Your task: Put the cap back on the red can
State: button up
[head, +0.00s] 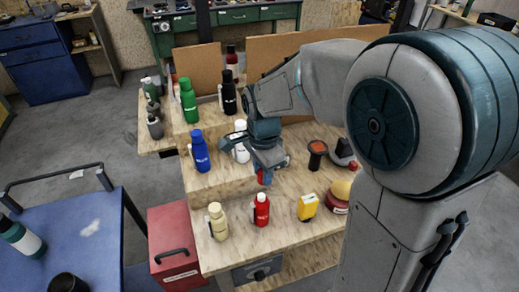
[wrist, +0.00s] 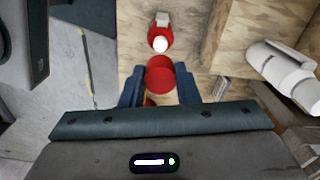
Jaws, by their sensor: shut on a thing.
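The red can (head: 262,212) stands upright near the front edge of the lower wooden step, with a white label on its side. In the wrist view the can (wrist: 160,37) shows a pale round top with no cap on it. My gripper (head: 265,174) is shut on a red cap (wrist: 160,74), which sits between its two blue fingers (wrist: 160,86). The cap is above and behind the can in the head view, apart from it. In the head view the cap is mostly hidden by the fingers.
A cream bottle (head: 217,222) stands left of the can, and a yellow device (head: 307,207) to its right. Blue (head: 200,155) and white (head: 241,153) bottles stand on the step behind. A dark round-topped object (head: 316,158) stands right of my gripper.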

aim_at(261, 195)
jog(key=shift+a, duration=0.1)
jog(key=shift+s+f+b, duration=0.1)
jog(key=shift+f+b, duration=0.35)
jog(key=shift+b, duration=0.1)
jog(key=shift+f+b, duration=2.25)
jog(key=shift+f, duration=0.8)
jog(key=shift+a+f+b, duration=0.1)
jog(key=shift+f+b, duration=0.25)
jog(key=shift+f, duration=0.05)
jog(key=o, duration=1.6)
